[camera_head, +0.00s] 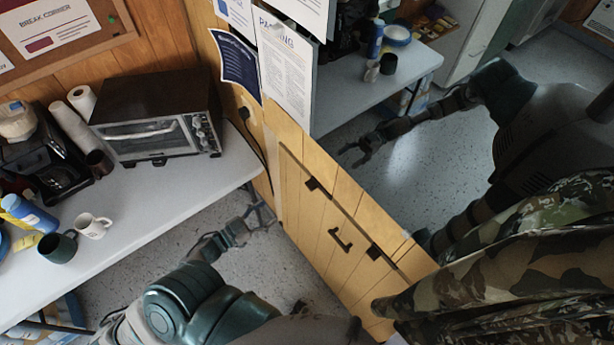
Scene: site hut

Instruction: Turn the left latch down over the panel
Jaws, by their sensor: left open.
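A yellow wooden panel (322,222) stands at the middle, with a black handle (340,239) on its face. Near its upper edge, the left latch (313,184) and a second black latch (374,252) show as small dark pieces. How the left latch is turned is too small to tell. My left gripper (264,216) is open and empty, just left of the panel and apart from the left latch. My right gripper (352,154) is open and empty beyond the panel, over the floor.
A table (150,205) on the left bears a toaster oven (158,117), a coffee maker (45,155) and mugs (93,225). Another table (405,65) stands behind the partition with posted papers (284,72). Camouflage cloth (520,260) hangs at the lower right. Speckled floor is clear between.

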